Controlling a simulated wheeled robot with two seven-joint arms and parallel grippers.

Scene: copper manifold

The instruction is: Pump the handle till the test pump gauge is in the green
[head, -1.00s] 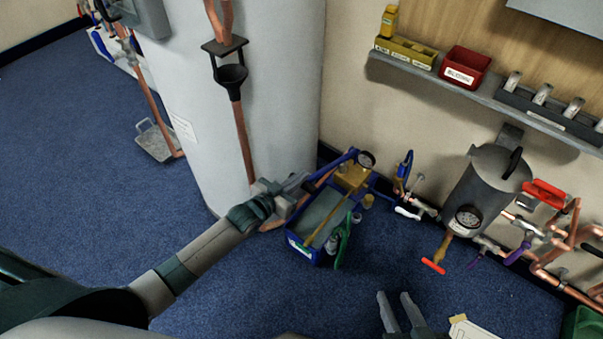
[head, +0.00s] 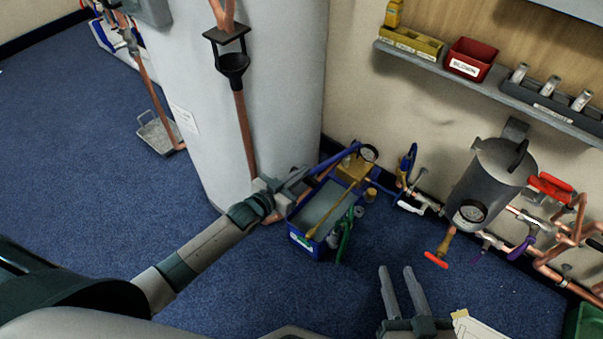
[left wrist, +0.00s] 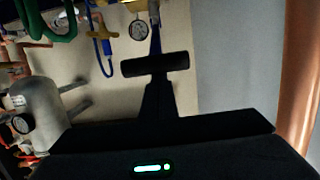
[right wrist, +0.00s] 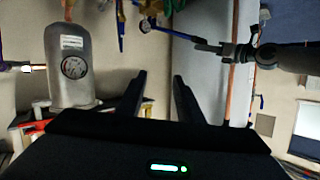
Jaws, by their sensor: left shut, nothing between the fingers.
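The test pump is a blue trough (head: 300,240) with a brass pump body (head: 352,170) on the floor by the wall. Its round white gauge (head: 369,152) shows also in the left wrist view (left wrist: 138,30); the needle is too small to read. The blue handle (head: 335,160) slants down left from the pump to my left gripper (head: 303,177). In the left wrist view a dark crossbar grip (left wrist: 155,65) lies across the tips of my shut left fingers; contact is unclear. My right gripper (head: 402,278) is open and empty, in front of the pump.
A large pale cylinder (head: 260,100) stands behind my left gripper. A grey vessel with a dial (head: 487,185) and copper pipework with coloured valve handles (head: 548,185) are on the right. A shelf with bins (head: 470,60) runs above.

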